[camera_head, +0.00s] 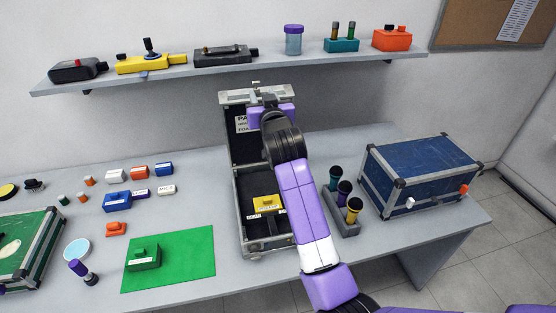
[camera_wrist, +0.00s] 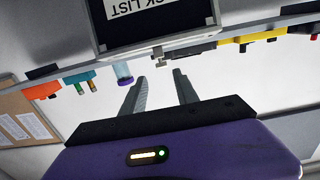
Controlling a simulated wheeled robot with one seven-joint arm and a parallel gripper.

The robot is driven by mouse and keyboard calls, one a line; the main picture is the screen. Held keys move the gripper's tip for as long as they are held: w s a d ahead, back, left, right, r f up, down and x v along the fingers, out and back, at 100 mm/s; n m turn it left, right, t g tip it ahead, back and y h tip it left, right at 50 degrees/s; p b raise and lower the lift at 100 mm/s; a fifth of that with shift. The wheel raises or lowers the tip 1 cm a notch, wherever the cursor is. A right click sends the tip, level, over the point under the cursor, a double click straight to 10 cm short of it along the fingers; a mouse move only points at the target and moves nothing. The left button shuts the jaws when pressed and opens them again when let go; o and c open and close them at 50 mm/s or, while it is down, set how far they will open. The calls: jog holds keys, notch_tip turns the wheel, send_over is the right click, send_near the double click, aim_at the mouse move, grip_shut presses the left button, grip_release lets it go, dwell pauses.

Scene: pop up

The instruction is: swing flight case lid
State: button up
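The black flight case (camera_head: 243,225) with silver edges stands open in the middle of the bench. Its lid (camera_head: 230,150) is raised at the back, dark inside face toward me, with a white label partly hidden by my arm. My gripper (camera_head: 262,94) is at the lid's silver top edge in the head view, its fingers hardly visible there. In the wrist view, my gripper (camera_wrist: 160,75) has its two fingers apart with nothing between them. The lid (camera_wrist: 160,44) edge and its label lie beyond the fingertips; I cannot tell whether they touch.
A yellow box (camera_head: 266,203) sits inside the case. A rack of handheld microphones (camera_head: 345,222) and a blue case (camera_head: 420,172) stand to the right. A green mat (camera_head: 190,272) lies to the left. A shelf (camera_head: 180,77) with several devices runs behind, near my gripper.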

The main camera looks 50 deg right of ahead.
aim_at(256, 84)
jog(key=b+x, duration=0.2)
jog(key=x, duration=0.5)
jog(key=shift+w+b, duration=0.3)
jog(key=shift+w+d, duration=0.15)
jog(key=shift+w, duration=0.05)
jog(key=shift+c, duration=0.7)
grip_shut()
